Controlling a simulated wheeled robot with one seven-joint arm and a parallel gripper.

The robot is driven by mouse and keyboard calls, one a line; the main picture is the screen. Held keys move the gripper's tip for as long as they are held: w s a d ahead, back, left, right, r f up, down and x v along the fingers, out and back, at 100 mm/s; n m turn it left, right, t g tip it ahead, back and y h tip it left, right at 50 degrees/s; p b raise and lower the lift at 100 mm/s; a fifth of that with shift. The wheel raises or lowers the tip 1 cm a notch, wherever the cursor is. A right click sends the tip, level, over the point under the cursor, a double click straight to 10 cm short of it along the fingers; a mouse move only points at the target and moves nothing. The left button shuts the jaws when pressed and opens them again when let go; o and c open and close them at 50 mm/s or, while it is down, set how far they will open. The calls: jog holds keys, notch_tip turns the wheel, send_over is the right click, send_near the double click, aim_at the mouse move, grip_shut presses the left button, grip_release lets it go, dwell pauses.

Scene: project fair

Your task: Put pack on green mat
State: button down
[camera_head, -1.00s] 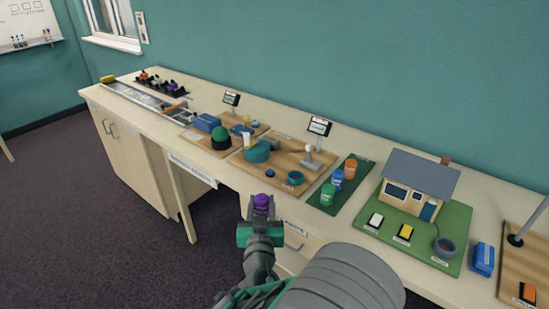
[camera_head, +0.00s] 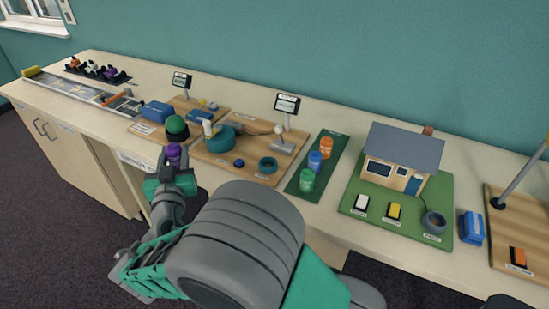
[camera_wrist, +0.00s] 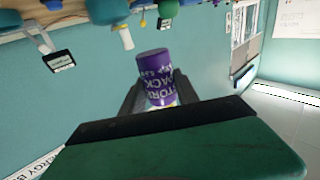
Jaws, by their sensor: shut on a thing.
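My gripper (camera_head: 172,166) is shut on a purple pack (camera_head: 174,152), a small cylinder with white lettering. The pack also shows between the two fingers in the wrist view (camera_wrist: 155,72). A dark green mat (camera_head: 297,184) lies on the counter to the right and carries a green, a blue and an orange pack. A brighter green mat (camera_head: 358,208) farther right bears a model house (camera_head: 399,160).
A blue box (camera_head: 472,228) sits right of the house. Bare counter shows along the front edge.

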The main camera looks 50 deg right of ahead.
jog(key=s+d+r+m+g+h+b, duration=0.1)
jog(key=s+d+r+m+g+h, duration=0.2)
jog(key=s+d, duration=0.4)
jog(key=s+d+r+m+g+h+b, duration=0.1)
jog(key=s+d+r+m+g+h, duration=0.15)
jog(key=s+d+g, duration=0.4)
jog(key=s+d+r+m+g+b, duration=0.1)
jog(key=s+d+m+g, duration=0.1)
jog(key=s+d, duration=0.4)
jog(key=s+d+r+m+g, duration=0.1)
jog(key=s+d+m+g, duration=0.2)
jog(key=s, duration=0.5)
jog(key=w+d+f+p, duration=0.1)
jog(key=w+d+f, duration=0.3)
jog(key=d+f, duration=0.8)
jog(key=shift+d+f, duration=0.3)
jog(key=shift+d, duration=0.35)
jog(key=shift+f, duration=0.35)
jog(key=shift+f+b, duration=0.3)
jog(key=shift+b, duration=0.4)
